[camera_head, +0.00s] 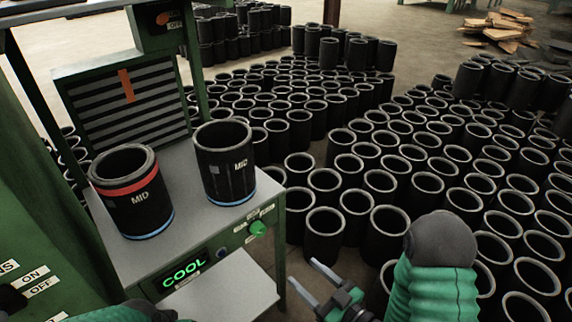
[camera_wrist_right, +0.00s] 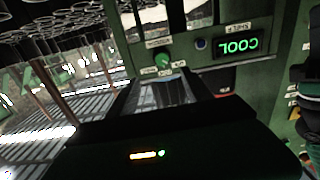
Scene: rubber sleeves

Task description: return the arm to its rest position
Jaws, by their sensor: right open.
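My right gripper (camera_head: 303,272) is open, with nothing between its fingers, in front of the station's right front corner in the head view. My right arm (camera_head: 432,285), with its green ribbed cover, enters from the bottom right. Part of my left arm (camera_head: 125,313) shows at the bottom edge; its gripper is out of view. The right gripper is apart from both.
The green station has a lit COOL display (camera_head: 184,274), shown upside down in the right wrist view (camera_wrist_right: 237,46), and a green knob (camera_head: 258,228). A lower grey shelf (camera_head: 235,290) juts out. Many sleeves (camera_head: 324,235) crowd the floor at right. A wood pile (camera_head: 500,30) lies far back.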

